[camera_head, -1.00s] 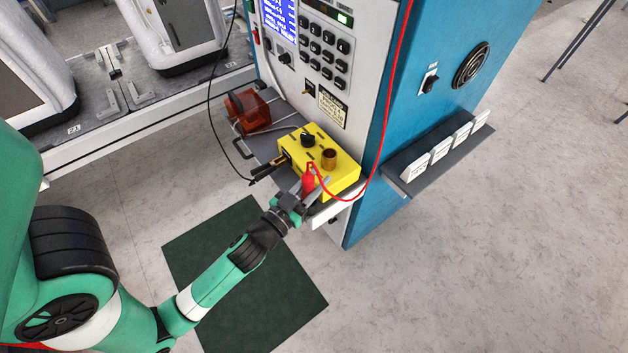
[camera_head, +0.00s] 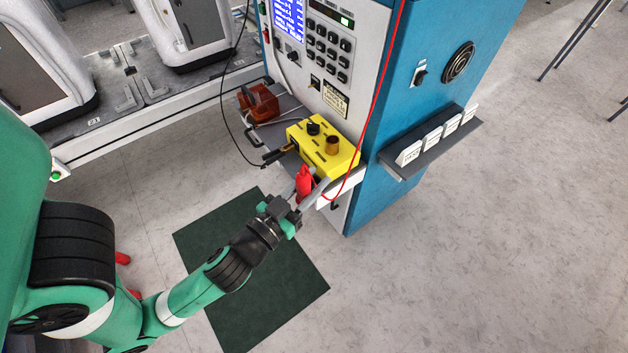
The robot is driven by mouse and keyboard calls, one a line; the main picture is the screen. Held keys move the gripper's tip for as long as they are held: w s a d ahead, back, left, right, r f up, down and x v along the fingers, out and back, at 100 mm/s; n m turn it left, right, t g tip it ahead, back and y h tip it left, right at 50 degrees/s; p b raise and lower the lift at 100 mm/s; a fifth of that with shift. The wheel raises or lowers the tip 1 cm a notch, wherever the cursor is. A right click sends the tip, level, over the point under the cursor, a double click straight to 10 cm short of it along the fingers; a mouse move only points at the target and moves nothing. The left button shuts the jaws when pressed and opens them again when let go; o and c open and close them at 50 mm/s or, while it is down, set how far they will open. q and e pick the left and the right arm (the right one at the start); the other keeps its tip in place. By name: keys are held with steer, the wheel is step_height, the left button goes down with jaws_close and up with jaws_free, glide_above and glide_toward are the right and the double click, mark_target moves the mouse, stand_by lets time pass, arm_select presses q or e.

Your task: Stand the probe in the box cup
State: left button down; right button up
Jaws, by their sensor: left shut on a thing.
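The red probe (camera_head: 304,181) is in my left gripper (camera_head: 309,190), which is shut on it. A red cable (camera_head: 376,110) runs from near the probe up past the front of the blue cabinet. The yellow box (camera_head: 345,161) sits on the cabinet's shelf, with a brown cup (camera_head: 332,145) and a black knob (camera_head: 313,128) on top. The probe is in front of the box's near side, outside the cup. I cannot tell the gap between probe and box. My right gripper is not in view.
A black lead with a clip (camera_head: 275,157) is at the box's left end. A reddish-brown device (camera_head: 258,103) stands on the shelf behind. The blue cabinet (camera_head: 440,110) carries a side ledge with white cards (camera_head: 434,138). A dark green mat (camera_head: 265,295) lies on open floor.

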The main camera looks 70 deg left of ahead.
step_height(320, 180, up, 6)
steer(key=p, duration=0.5)
steer(key=shift+p, duration=0.4)
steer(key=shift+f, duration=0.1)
